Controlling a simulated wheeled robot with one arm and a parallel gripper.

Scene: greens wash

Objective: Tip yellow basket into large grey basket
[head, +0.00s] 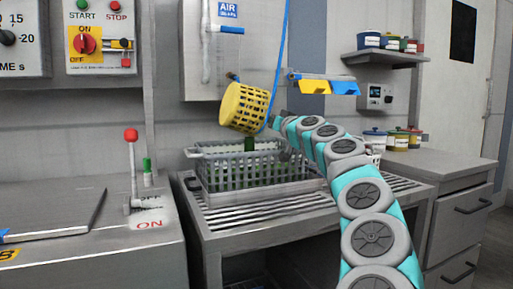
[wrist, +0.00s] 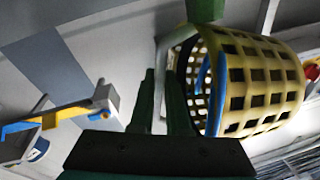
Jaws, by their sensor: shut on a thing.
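The yellow basket (head: 246,107) is tilted well over in the air above the large grey basket (head: 203,178). In the wrist view the yellow basket (wrist: 262,85) lies on its side, with its rim close to my fingers. My gripper (wrist: 163,95) is shut on the yellow basket at its rim side; the exact contact is hard to see. A green piece (head: 249,142) shows between the two baskets, apart from the yellow one. A green piece (wrist: 205,9) also shows at the top of the wrist view. Green contents show through the grey basket's mesh.
The grey basket stands on a slatted metal drainer (head: 265,208). A blue hose (head: 280,60) hangs beside the yellow basket. A blue and yellow wall holder (head: 325,85) is to the right. A red-knobbed lever (head: 131,136) stands on the left counter.

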